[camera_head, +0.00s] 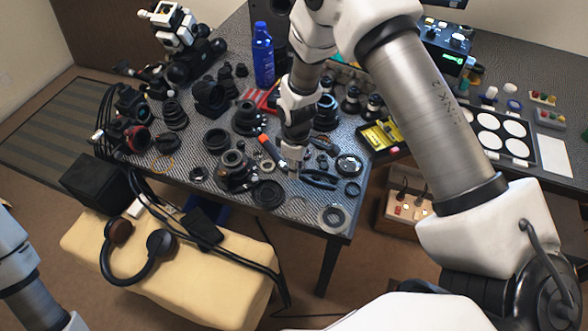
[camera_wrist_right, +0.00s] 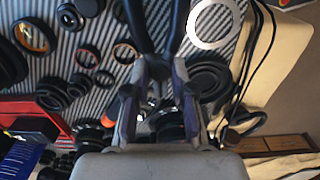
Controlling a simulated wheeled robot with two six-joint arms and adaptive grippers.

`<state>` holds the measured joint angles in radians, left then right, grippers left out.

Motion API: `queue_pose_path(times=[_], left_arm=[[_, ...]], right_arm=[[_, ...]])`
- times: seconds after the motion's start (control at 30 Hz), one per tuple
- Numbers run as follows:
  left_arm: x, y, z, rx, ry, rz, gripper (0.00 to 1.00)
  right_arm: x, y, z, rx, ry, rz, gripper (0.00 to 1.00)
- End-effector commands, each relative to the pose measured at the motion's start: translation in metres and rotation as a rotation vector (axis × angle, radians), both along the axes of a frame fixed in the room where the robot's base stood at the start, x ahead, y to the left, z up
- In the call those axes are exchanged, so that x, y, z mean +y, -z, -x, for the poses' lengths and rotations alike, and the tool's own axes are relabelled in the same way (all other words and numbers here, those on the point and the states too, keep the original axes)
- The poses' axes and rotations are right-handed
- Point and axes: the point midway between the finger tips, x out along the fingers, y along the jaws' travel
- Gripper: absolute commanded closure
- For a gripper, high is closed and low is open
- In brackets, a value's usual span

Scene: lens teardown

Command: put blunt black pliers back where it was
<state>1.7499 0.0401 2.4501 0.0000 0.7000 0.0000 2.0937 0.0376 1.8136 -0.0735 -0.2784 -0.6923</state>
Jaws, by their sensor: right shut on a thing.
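The black pliers (camera_head: 318,179) show in the head view near the front right part of the patterned table, beside my right gripper (camera_head: 294,160). In the right wrist view, two dark arms of the pliers (camera_wrist_right: 137,22) spread upward from between the fingers. My right gripper (camera_wrist_right: 160,75) is shut on the pliers, pointing down, close to the tabletop. The fingers hide the gripped part, and I cannot tell whether the pliers touch the table. My left gripper is out of view; only part of my left arm shows at the lower left.
An orange-tipped tool (camera_head: 267,146) lies just left of the right gripper. Lens rings and barrels crowd the table (camera_head: 290,203); a pale ring (camera_head: 333,217) lies near the front corner. A yellow box (camera_head: 380,137) is to the right. A blue bottle (camera_head: 263,55) stands behind.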

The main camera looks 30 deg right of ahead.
Motion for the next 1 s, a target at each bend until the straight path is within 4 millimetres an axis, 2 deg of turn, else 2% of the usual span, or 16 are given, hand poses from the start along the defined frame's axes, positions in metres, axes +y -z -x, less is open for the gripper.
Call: queue_pose_path(times=[0.07, 0.3, 0.87, 0.9, 0.97, 1.0], left_arm=[[0.000, -0.003, 0.000, 0.000, 0.000, 0.000, 0.59], [0.000, -0.012, 0.000, 0.000, 0.000, 0.000, 0.59], [0.000, -0.003, 0.000, 0.000, 0.000, 0.000, 0.59], [0.000, -0.004, 0.000, 0.000, 0.000, 0.000, 0.59], [0.000, -0.004, 0.000, 0.000, 0.000, 0.000, 0.59], [0.000, -0.004, 0.000, 0.000, 0.000, 0.000, 0.59]], right_arm=[[0.004, 0.003, -0.004, 0.003, 0.000, -0.002, 1.00], [0.005, 0.035, -0.004, 0.002, 0.002, -0.002, 1.00], [0.004, 0.048, -0.004, 0.002, 0.002, -0.002, 1.00], [0.004, 0.047, -0.004, 0.002, 0.002, -0.002, 0.69], [0.004, 0.047, -0.004, 0.002, 0.002, -0.002, 0.51], [0.004, 0.047, -0.004, 0.002, 0.002, -0.002, 0.51]])
